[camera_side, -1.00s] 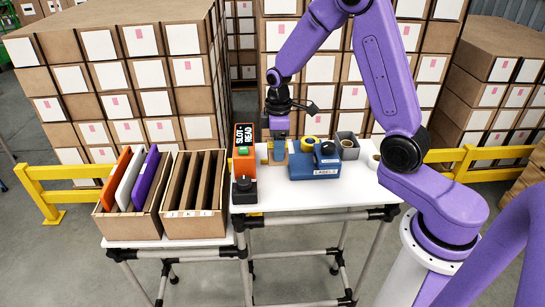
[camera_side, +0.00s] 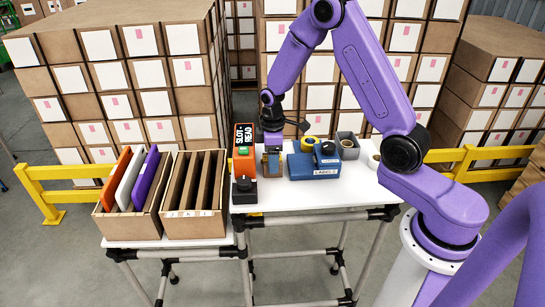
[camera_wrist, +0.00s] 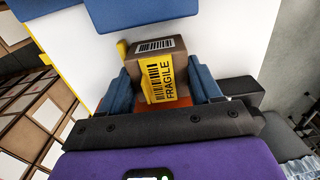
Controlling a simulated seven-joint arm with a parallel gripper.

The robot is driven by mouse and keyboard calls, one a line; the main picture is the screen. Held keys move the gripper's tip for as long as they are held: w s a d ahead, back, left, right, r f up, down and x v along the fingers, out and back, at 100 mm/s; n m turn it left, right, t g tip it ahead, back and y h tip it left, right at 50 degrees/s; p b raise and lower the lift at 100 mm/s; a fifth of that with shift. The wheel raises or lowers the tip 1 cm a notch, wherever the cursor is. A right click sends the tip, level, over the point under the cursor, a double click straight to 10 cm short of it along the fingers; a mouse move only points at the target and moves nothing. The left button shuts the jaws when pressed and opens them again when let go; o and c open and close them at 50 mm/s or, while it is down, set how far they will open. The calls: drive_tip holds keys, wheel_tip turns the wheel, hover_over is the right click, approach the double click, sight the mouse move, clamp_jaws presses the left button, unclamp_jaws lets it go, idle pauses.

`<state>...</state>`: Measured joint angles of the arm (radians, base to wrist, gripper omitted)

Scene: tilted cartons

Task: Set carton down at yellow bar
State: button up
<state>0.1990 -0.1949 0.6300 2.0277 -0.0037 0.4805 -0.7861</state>
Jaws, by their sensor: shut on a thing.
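A small brown carton (camera_wrist: 176,66) with a yellow FRAGILE label and a white barcode label sits between my two blue fingers. My gripper (camera_wrist: 166,84) is shut on it.
Two open boxes hold upright panels (camera_side: 151,180) and brown dividers (camera_side: 186,190) farther left. The table's front strip (camera_side: 300,194) is clear.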

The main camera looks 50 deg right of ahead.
drive_tip(key=o, duration=1)
drive_tip(key=shift+s+r, duration=0.1)
drive_tip(key=shift+r, duration=6.05)
drive_tip(key=s+a+r+n, duration=0.1)
drive_tip(key=s+a+r, duration=0.1)
drive_tip(key=s+a, duration=0.4)
drive_tip(key=s+n, duration=0.1)
drive_tip(key=s, duration=0.7)
drive_tip(key=s+a+r, duration=0.1)
drive_tip(key=s, duration=0.7)
drive_tip(key=s+a+n, duration=0.1)
drive_tip(key=s, duration=0.8)
drive_tip(key=shift+r+n, duration=0.15)
drive_tip(key=shift+n, duration=0.15)
drive_tip(key=shift+w, duration=0.1)
